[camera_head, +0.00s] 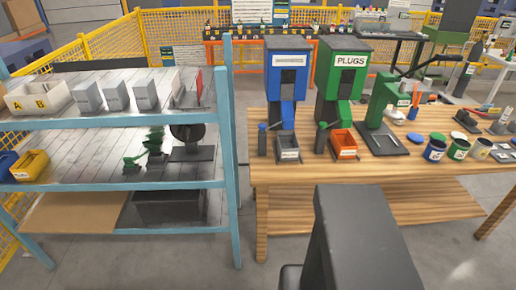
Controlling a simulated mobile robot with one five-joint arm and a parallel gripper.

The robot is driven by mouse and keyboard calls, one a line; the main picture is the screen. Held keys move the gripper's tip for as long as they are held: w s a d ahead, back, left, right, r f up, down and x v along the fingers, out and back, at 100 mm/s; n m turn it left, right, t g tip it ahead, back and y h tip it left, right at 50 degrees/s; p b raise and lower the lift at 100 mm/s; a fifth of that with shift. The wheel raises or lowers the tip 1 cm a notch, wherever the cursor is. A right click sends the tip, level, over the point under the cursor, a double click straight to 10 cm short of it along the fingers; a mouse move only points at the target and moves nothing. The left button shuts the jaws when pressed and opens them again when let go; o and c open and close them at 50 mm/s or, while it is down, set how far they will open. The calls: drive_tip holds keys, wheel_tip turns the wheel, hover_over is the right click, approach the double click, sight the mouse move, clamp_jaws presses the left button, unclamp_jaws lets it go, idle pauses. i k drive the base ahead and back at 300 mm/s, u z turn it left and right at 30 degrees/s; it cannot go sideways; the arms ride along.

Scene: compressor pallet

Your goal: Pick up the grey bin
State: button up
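A small grey bin (288,153) with a white label stands on the wooden table (300,178), near its front left part. It sits in front of the blue dispenser (287,75), at the foot of it. Nothing is seen holding it. A dark grey part of my own arm rises at the bottom centre, in front of the table. My gripper's fingers do not show, so its place relative to the bin cannot be seen.
An orange bin (344,152) stands right of the grey bin, before a green "PLUGS" dispenser (347,75). Tins (435,152) and a green press (384,105) are farther right. A blue shelf rack (232,190) stands left, with grey boxes (115,97).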

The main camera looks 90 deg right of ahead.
sight(288, 145)
drive_tip(key=i, duration=0.55)
drive_tip(key=z, duration=0.45)
drive_tip(key=k, duration=0.1)
drive_tip(key=z, duration=2.3)
drive_tip(key=k, duration=0.8)
drive_tip(key=u, duration=0.15)
drive_tip(key=i, duration=0.85)
drive_tip(key=z, duration=0.05)
